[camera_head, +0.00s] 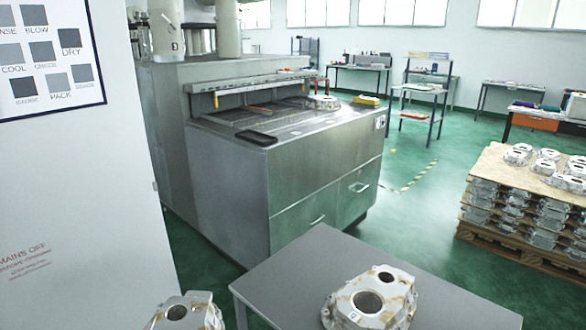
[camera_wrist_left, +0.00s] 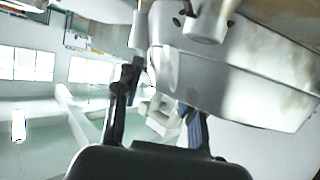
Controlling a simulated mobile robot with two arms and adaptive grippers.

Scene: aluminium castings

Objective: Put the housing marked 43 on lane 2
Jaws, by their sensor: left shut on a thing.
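My left gripper (camera_wrist_left: 158,105) is shut on a silver aluminium housing (camera_wrist_left: 235,78), which fills the upper right of the left wrist view. A housing with a round bore also shows at the bottom left edge of the head view (camera_head: 188,313), left of the grey table and partly cut off; it looks like the held one. The left gripper itself is not visible in the head view. A second housing (camera_head: 398,296) with two bores and brown stains lies on the grey table. It has a small white mark that I cannot read. No number 43 or lane number is legible.
The grey table (camera_head: 290,270) is bare at its left and back. Behind it stands a large steel machine (camera_head: 310,165) with a slotted bed, a dark flat item (camera_head: 257,137) and a casting (camera_head: 323,103) on top. A pallet (camera_head: 520,258) of stacked castings stands right.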

